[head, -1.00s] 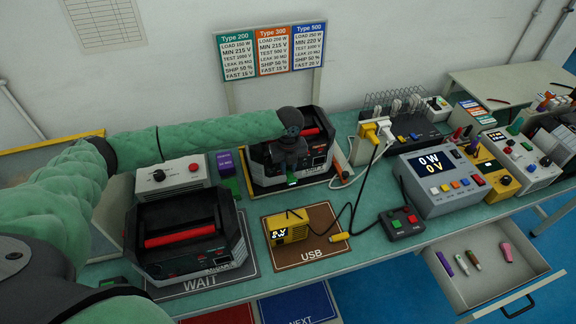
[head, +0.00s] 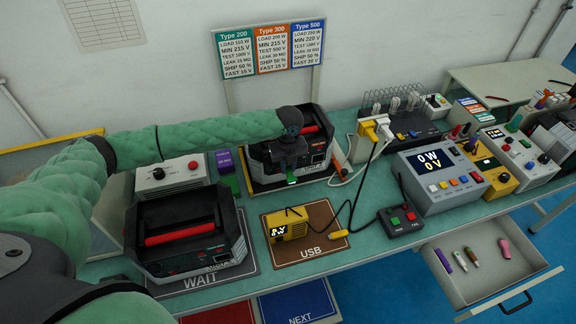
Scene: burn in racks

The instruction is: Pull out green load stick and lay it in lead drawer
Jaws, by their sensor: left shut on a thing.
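My left gripper (head: 291,172) points down at the front of the rear black power station (head: 318,150). It is shut on the green load stick (head: 291,181), of which only a small green end shows below the fingers. I cannot tell whether the stick is still in the station's port. The open drawer (head: 516,262) at the lower right holds a purple stick (head: 443,260), a green-tipped stick (head: 458,261), a dark-and-light stick (head: 471,256) and a pink item (head: 504,248). I cannot tell whether this is the lead drawer. My right gripper is not in view.
A second black station (head: 188,240) with a red handle stands on the WAIT mat (head: 196,284). A button box (head: 400,219) and a grey tester (head: 440,182) stand to the right.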

